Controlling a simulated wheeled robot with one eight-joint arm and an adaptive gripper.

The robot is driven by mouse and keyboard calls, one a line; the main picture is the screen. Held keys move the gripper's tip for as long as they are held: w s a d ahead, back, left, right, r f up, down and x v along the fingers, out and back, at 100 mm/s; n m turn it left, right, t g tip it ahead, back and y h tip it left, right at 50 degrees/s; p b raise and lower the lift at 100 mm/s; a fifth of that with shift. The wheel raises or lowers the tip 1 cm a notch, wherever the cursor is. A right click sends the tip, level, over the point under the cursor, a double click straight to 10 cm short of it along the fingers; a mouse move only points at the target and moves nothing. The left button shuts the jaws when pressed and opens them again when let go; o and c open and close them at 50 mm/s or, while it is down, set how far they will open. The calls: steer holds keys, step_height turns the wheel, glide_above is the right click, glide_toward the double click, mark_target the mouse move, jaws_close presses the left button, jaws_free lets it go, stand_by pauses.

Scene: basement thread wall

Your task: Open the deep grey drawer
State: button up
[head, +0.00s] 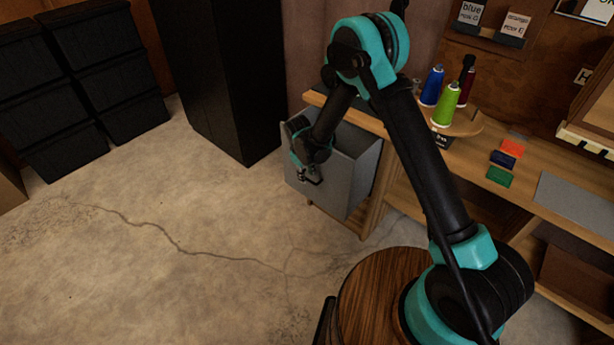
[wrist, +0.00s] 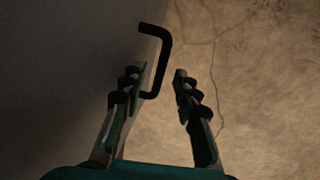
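The deep grey drawer (head: 361,183) stands out from under the wooden bench, with its grey side and front showing in the head view. In the wrist view its dark front (wrist: 60,70) fills the left. A black bent bar handle (wrist: 163,65) sticks out from that front. My gripper (head: 311,178) is at the drawer front; in the wrist view its two fingers (wrist: 160,77) are apart. The left finger is beside the handle, on the drawer side, and the right finger is clear of it. Contact with the handle cannot be told.
A black cabinet (head: 218,80) stands left of the drawer, and black bins (head: 95,65) are stacked farther left. The cracked concrete floor (head: 180,230) before the drawer is clear.

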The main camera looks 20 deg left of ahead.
steer(key=shift+w+f, duration=0.1)
steer(key=shift+f, duration=0.4)
jaws_close()
